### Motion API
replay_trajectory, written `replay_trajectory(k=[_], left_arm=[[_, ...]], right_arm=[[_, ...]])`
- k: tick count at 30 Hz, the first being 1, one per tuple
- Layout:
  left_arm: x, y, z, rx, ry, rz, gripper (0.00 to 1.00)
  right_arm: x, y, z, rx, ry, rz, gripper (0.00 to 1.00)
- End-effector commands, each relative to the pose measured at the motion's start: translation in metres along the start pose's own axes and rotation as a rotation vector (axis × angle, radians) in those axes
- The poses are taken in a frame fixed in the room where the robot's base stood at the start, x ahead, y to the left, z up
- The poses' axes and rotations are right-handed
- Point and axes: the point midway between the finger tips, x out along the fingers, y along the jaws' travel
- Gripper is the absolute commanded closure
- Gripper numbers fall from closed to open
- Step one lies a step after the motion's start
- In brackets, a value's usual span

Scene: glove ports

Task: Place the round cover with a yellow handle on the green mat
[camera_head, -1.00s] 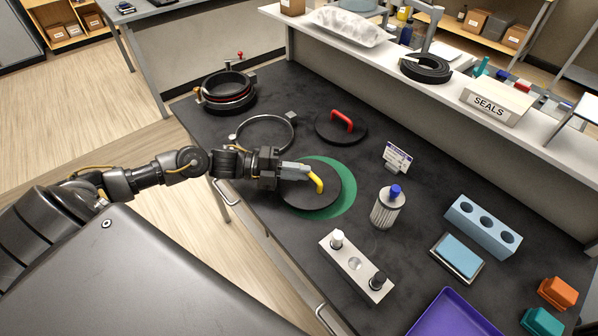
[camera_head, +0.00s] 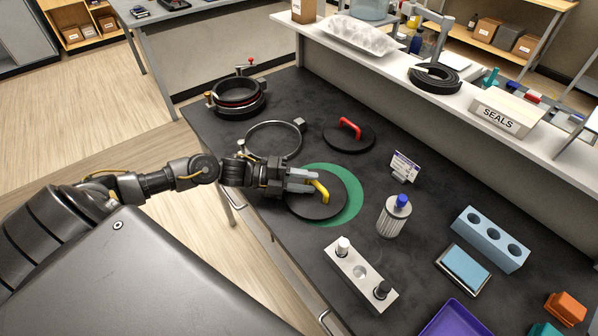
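The round dark cover (camera_head: 308,208) with a yellow handle (camera_head: 321,189) lies over the left and lower part of the green mat (camera_head: 349,197). The mat shows as a crescent along the cover's top and right, so the two are not centred. I cannot tell whether the cover touches the mat or hangs just above it. My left gripper (camera_head: 311,182) reaches in from the left with its fingers at the yellow handle and appears shut on it. My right gripper is not in view.
A black cover with a red handle (camera_head: 349,129) and an open metal ring (camera_head: 299,146) lie behind. A ribbed filter with a blue top (camera_head: 392,218) and a small sign (camera_head: 404,167) stand to the right. A grey block (camera_head: 349,272) is in front.

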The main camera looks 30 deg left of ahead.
Motion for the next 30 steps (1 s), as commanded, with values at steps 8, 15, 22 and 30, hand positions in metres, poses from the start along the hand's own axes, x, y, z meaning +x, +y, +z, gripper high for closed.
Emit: replay_trajectory(k=[8, 15, 22, 30], left_arm=[[-0.038, 0.004, 0.000, 0.000, -0.002, 0.007, 0.65], [-0.090, 0.002, 0.000, -0.001, 0.000, 0.007, 0.65], [-0.115, -0.001, 0.000, -0.001, -0.001, 0.002, 0.65], [-0.121, -0.002, 0.000, 0.000, 0.000, -0.001, 0.65]], right_arm=[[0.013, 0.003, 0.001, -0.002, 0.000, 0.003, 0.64], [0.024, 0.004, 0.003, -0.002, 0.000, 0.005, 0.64], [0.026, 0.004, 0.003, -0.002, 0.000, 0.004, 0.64], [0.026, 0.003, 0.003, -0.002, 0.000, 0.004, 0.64]])
